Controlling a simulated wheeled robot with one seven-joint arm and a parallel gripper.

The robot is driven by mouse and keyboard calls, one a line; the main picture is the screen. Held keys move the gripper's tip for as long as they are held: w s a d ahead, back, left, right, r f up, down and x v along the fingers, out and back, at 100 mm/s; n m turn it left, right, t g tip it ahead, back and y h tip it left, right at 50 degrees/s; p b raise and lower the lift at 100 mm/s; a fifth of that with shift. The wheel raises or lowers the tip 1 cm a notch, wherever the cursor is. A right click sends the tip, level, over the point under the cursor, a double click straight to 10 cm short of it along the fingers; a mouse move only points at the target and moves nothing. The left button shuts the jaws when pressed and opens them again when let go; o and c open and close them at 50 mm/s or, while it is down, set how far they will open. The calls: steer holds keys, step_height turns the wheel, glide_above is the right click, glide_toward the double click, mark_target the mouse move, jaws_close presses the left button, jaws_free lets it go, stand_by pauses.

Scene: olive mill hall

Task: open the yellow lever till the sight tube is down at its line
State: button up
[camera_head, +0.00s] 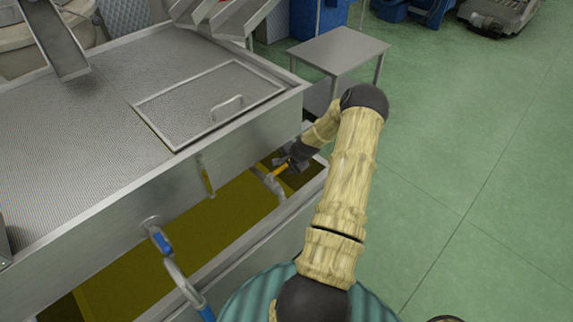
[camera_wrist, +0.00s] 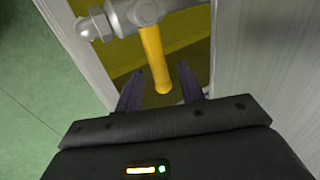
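The yellow lever (camera_head: 280,171) sits on a grey valve (camera_head: 270,184) at the right end of the tank's front. In the wrist view the lever (camera_wrist: 154,58) runs from the valve body (camera_wrist: 130,14) toward my gripper. My gripper (camera_head: 286,164) is open, with its dark fingers either side of the lever's free end in the wrist view (camera_wrist: 161,80). Gaps show between lever and both fingers. A narrow upright tube (camera_head: 206,176) with yellowish content is on the tank's front wall, seemingly the sight tube. Its line cannot be made out.
The steel tank (camera_head: 95,215) has a mesh top and a handled hatch (camera_head: 210,103). Below is a trough of yellow-green liquid (camera_head: 190,238). A blue-handled valve (camera_head: 160,242) with a pipe is at the left. A steel table (camera_head: 339,50) stands behind; green floor is clear at right.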

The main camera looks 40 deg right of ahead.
steer(key=shift+c, duration=0.2)
jaws_close()
